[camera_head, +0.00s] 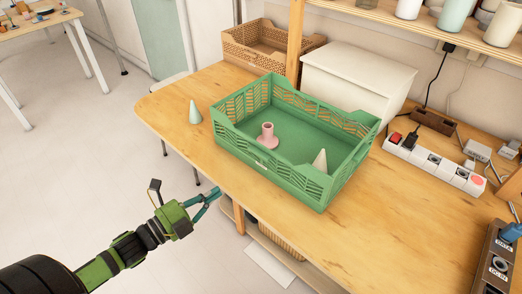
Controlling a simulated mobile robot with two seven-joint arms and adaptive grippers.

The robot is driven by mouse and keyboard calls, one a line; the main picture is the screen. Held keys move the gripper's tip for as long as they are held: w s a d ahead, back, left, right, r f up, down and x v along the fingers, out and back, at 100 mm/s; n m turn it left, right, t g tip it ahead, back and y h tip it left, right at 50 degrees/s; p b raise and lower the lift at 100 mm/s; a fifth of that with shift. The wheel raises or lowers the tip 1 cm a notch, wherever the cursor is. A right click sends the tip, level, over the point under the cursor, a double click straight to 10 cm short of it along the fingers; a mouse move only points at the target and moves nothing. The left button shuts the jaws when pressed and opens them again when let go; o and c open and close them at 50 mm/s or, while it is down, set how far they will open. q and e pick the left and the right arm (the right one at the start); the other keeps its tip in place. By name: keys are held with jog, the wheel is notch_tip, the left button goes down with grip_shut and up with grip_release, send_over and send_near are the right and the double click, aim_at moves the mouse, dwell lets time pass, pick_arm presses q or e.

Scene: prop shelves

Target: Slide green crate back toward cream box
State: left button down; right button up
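The green crate (262,176) stands on the wooden table, with slatted walls and a solid floor. Inside it are a pink candle holder shape (268,138) and a white cone (319,161). The cream box (351,84) stands behind the crate at the back of the table, its lower front hidden by the crate's back wall. My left gripper (214,194) is beyond the table's front edge, left of and in front of the crate, apart from it. Its fingers appear spread with nothing between them. My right gripper is not in view.
A pale green cone (195,113) stands left of the crate. A wicker basket (262,45) is at the back left. A white power strip (433,165) with cables lies to the right, with a dark socket box (494,262) at the lower right.

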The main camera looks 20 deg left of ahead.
pick_arm(q)
jog(key=p, duration=0.1)
send_near(260, 160)
jog(key=shift+n, duration=0.3)
jog(key=x, duration=0.5)
jog(key=shift+w+d, duration=0.2)
jog(key=shift+w, duration=0.1)
jog(key=shift+w+d, duration=0.25)
jog(key=shift+w, duration=0.25)
jog(key=shift+w+f, duration=0.1)
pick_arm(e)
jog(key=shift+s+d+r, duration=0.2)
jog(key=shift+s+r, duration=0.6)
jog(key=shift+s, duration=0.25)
